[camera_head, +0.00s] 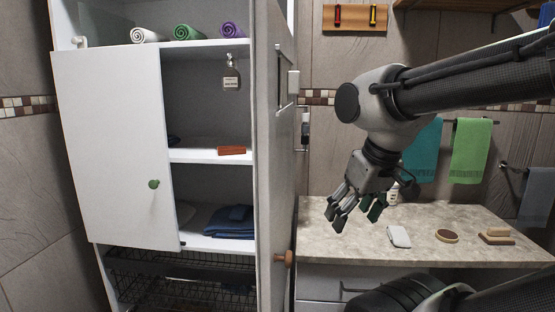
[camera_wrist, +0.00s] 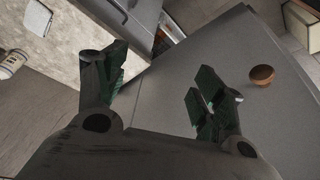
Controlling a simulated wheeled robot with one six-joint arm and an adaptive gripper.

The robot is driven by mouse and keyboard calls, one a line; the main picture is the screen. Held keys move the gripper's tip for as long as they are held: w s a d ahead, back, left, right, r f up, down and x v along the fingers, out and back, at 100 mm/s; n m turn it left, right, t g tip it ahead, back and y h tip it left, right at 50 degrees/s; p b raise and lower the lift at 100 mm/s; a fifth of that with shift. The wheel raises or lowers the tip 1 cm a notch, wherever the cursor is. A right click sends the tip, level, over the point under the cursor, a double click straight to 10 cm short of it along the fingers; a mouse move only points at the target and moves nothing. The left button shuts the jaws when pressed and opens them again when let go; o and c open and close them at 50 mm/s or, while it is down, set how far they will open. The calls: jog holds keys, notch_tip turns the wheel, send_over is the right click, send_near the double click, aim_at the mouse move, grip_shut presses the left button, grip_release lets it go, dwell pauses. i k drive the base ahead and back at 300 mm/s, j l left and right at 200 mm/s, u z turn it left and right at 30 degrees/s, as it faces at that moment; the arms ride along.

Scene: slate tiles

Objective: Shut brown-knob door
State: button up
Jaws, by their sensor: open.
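The brown-knob door (camera_head: 277,180) is the cabinet's right door. It stands open, swung out toward me and seen nearly edge-on. Its round brown knob (camera_head: 285,258) is low on its right-hand face. In the wrist view the door is a broad grey panel (camera_wrist: 185,75), with the brown knob (camera_wrist: 262,75) at the right, beyond the right finger. My gripper (camera_head: 354,210) is open and empty, to the right of the door and higher than the knob in the head view. It also shows in the wrist view (camera_wrist: 160,85); I cannot tell whether it touches the panel.
The left door (camera_head: 110,150) with a green knob (camera_head: 154,184) covers the cabinet's left part. Shelves hold rolled towels, a red-brown block (camera_head: 232,150) and blue cloth (camera_head: 230,221). A stone counter (camera_head: 375,255) with small items lies right of the door, below my gripper.

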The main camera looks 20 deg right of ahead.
aim_at(271, 36)
jog(key=l+u, duration=0.25)
jog(key=l, duration=0.3)
jog(key=k+l+u, duration=0.1)
jog(key=l+u, duration=0.15)
jog(key=l, duration=0.3)
jog(key=k+l, duration=0.2)
jog(key=l, duration=0.15)
jog(key=k+l+z, duration=0.1)
jog(key=l, duration=0.3)
jog(key=k+l, duration=0.25)
jog(key=l, duration=0.15)
jog(key=k+j+z, duration=0.05)
